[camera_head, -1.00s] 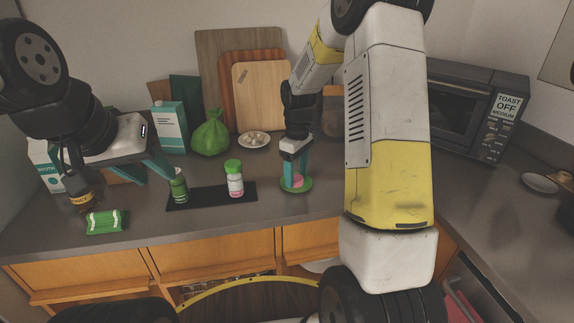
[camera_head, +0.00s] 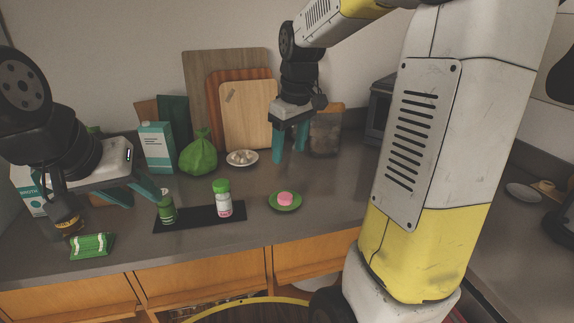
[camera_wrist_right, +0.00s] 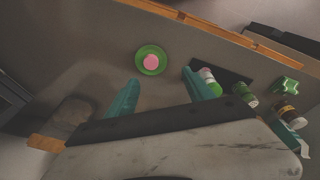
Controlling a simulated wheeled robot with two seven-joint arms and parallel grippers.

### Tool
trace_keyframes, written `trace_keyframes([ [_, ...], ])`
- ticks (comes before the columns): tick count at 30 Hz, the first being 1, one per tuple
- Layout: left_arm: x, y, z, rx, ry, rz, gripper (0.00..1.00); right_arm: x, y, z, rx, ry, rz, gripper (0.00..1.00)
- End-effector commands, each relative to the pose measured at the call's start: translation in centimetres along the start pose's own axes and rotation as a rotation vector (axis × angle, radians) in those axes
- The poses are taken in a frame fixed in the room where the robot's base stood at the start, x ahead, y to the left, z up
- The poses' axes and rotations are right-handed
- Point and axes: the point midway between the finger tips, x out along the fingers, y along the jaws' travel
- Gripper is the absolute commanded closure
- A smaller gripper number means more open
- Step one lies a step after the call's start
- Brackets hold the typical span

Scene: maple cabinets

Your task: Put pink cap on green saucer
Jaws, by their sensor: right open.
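The pink cap (camera_head: 286,198) lies on the green saucer (camera_head: 285,208) on the counter. In the right wrist view the pink cap (camera_wrist_right: 151,62) sits near the middle of the green saucer (camera_wrist_right: 138,56). My right gripper (camera_head: 290,158) is open and empty, raised behind the saucer and apart from it. Its two teal fingers also show in the right wrist view (camera_wrist_right: 164,92). My left gripper (camera_head: 158,196) is at the left, its teal fingers apart near a dark green bottle (camera_head: 167,211); nothing shows clearly between them.
A black mat (camera_head: 195,221) holds the dark green bottle and a white bottle with a green lid (camera_head: 222,200). A green packet (camera_head: 91,245), a carton (camera_head: 157,147), a green bag (camera_head: 199,155) and a plate of garlic (camera_head: 242,158) stand around. Counter right of the saucer is clear.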

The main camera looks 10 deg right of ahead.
Motion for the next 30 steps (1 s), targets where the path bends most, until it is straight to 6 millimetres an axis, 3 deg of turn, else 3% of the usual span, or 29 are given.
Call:
trace_keyframes([
  [1, 0.0, 0.0, 0.0, 0.000, 0.000, 0.000, 0.64, -1.8, -1.2, 1.6, 0.052, 0.047, 0.012, 0.39],
  [6, 0.0, 0.0, 0.0, 0.000, 0.000, 0.000, 0.64, -5.0, -5.0, 6.4, 0.236, 0.195, 0.020, 0.39],
  [13, 0.0, 0.0, 0.0, 0.000, 0.000, 0.000, 0.64, -6.1, -9.0, 11.4, 0.429, 0.353, -0.004, 0.39],
  [19, 0.0, 0.0, 0.0, 0.000, 0.000, 0.000, 0.64, -5.9, -10.2, 12.9, 0.494, 0.404, -0.020, 0.39],
  [30, 0.0, 0.0, 0.0, 0.000, 0.000, 0.000, 0.64, -5.9, -10.3, 12.9, 0.497, 0.406, -0.021, 0.39],
])
